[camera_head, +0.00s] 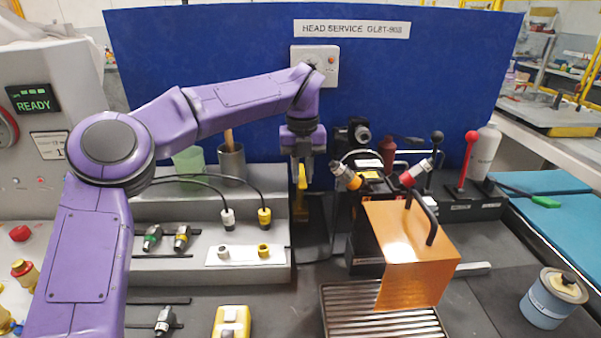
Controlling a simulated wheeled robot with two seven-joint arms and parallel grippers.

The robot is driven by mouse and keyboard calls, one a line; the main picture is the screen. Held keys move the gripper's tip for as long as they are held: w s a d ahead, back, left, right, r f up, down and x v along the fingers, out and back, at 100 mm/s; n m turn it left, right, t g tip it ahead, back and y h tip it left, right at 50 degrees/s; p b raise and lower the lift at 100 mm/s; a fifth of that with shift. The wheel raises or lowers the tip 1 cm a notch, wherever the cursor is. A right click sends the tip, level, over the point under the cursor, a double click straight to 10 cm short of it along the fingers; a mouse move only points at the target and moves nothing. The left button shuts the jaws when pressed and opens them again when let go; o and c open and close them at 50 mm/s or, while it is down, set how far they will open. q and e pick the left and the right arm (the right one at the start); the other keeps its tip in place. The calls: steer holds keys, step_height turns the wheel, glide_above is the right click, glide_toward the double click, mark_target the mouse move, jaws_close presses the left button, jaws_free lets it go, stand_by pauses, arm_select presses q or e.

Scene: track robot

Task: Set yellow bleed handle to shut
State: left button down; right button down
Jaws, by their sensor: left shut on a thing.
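The yellow bleed handle (301,201) stands below my left gripper (302,176), just right of the grey stepped bench. Its visible part is a narrow upright yellow piece. My purple left arm reaches in from the left and its gripper points down, with its fingers shut on the top of the yellow handle. The fingers hide the handle's upper end, and I cannot make out its pivot or any shut mark. My right gripper is not in view.
The grey stepped bench (205,275) with several connectors stands left of the handle. A black machine with an orange clear guard (410,255) stands close on the right. Levers with a red knob (471,137) and a black knob stand farther right. A blue panel (420,75) closes the back.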

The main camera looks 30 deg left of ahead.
mark_target(302, 180)
arm_select(q)
steer(key=c, duration=1)
jaws_free()
steer(key=shift+w, duration=0.1)
step_height(302, 180, up, 10)
steer(key=shift+r+p, duration=0.25)
steer(key=shift+p, duration=0.6)
